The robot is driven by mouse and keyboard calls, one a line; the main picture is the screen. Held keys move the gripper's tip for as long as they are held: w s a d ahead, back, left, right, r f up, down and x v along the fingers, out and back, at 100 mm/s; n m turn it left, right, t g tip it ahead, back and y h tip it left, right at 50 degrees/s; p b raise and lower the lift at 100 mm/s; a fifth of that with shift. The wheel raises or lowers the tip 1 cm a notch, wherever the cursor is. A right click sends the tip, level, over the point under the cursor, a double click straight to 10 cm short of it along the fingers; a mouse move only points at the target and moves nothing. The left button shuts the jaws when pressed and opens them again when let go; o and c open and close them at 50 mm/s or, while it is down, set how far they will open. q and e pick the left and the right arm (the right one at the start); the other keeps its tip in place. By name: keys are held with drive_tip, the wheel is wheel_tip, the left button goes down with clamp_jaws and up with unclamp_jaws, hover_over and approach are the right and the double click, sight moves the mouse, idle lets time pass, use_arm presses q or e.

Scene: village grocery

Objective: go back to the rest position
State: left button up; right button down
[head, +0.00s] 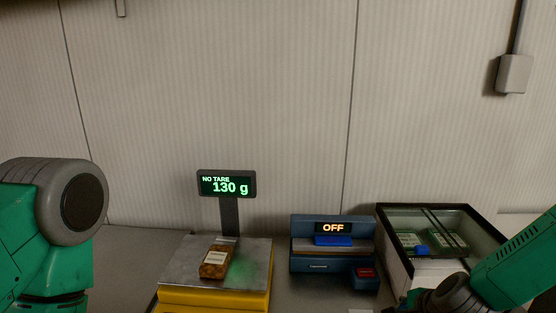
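My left arm shows at the left edge as green links with a large grey joint; its gripper is out of the picture. My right arm comes in at the lower right, with a green link and a dark joint in front of the glass-topped case (387,237). Its gripper is not visible either. A small brown packet with a white label (215,261) lies on the steel plate of the yellow scale (213,298). No gripper is seen touching it.
The scale's display (227,184) reads "NO TARE" and 130 g. A blue device (307,265) showing "OFF" stands to its right. The case holds green-and-white packs and a small blue item. A panelled wall (220,90) closes off the back; the space above the counter's middle is clear.

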drive_tip(key=s+d+f+n+g, duration=0.15)
drive_tip(key=s+f+n, duration=0.35)
drive_tip(key=s, duration=0.6)
drive_tip(key=s+f+n+g+h, duration=0.1)
drive_tip(key=s+f+n+g, duration=0.25)
drive_tip(key=s+n, duration=0.55)
drive_tip(key=s+f+n+g, duration=0.2)
drive_tip(key=s+f+n, duration=0.2)
drive_tip(key=s, duration=1)
wheel_tip(320, 180, down, 17)
drive_tip(key=w+n+b, duration=0.2)
drive_tip(key=b, duration=1.5)
drive_tip(key=shift+w+a+t, duration=0.2)
drive_tip(key=shift+a+t, duration=0.1)
drive_tip(key=shift+t, duration=0.1)
drive_tip(key=shift+r, duration=0.1)
